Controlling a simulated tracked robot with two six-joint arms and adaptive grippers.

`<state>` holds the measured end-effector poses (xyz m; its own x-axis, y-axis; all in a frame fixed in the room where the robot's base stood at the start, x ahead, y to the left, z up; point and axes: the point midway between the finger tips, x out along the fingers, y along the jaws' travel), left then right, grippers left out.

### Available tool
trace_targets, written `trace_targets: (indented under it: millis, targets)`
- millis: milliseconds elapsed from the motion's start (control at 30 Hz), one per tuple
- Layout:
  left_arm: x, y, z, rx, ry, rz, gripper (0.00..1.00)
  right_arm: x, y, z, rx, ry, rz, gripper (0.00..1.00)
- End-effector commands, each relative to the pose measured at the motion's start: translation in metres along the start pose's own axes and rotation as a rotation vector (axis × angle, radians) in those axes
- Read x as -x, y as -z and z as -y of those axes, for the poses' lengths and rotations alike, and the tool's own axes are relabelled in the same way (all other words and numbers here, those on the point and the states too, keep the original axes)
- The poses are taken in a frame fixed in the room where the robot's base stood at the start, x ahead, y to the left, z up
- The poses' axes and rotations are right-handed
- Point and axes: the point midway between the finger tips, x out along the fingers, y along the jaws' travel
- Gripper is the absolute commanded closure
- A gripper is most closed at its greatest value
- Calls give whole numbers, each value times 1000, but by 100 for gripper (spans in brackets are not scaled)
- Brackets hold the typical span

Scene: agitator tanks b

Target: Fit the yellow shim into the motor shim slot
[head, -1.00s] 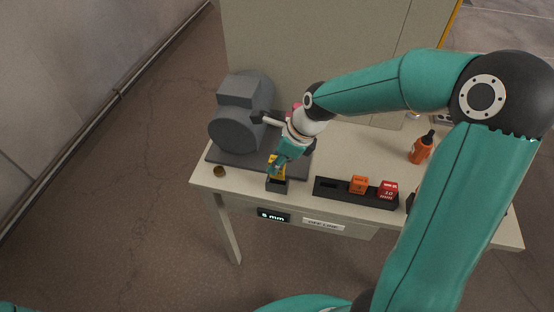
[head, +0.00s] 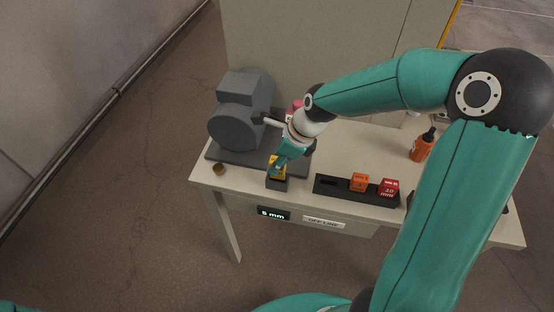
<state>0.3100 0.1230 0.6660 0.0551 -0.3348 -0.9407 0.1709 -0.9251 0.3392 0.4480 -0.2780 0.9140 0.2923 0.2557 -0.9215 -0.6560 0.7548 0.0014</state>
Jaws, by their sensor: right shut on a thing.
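The yellow shim (head: 278,171) is at the front of the motor's base, low in the dark motor shim slot block (head: 276,184). My right gripper (head: 279,164) comes down from above and is shut on the shim. The grey motor (head: 240,115) stands on a dark base plate behind and left of it. Whether the shim touches the slot's bottom cannot be told. My left gripper is not in view.
A black rack (head: 330,187) on the table holds an orange shim (head: 359,182) and a red shim (head: 389,187). An orange bottle (head: 423,146) stands at the back right. A small brown round thing (head: 219,169) lies at the left edge. A sign (head: 273,213) hangs in front.

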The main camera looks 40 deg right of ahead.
Motion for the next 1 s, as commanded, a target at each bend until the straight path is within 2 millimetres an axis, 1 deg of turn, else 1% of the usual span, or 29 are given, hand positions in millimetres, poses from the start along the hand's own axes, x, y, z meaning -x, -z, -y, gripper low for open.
trace_targets:
  millis: [1000]
  targets:
    - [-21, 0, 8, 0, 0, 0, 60, -29, 13, 0, -1, -1, 0, 100]
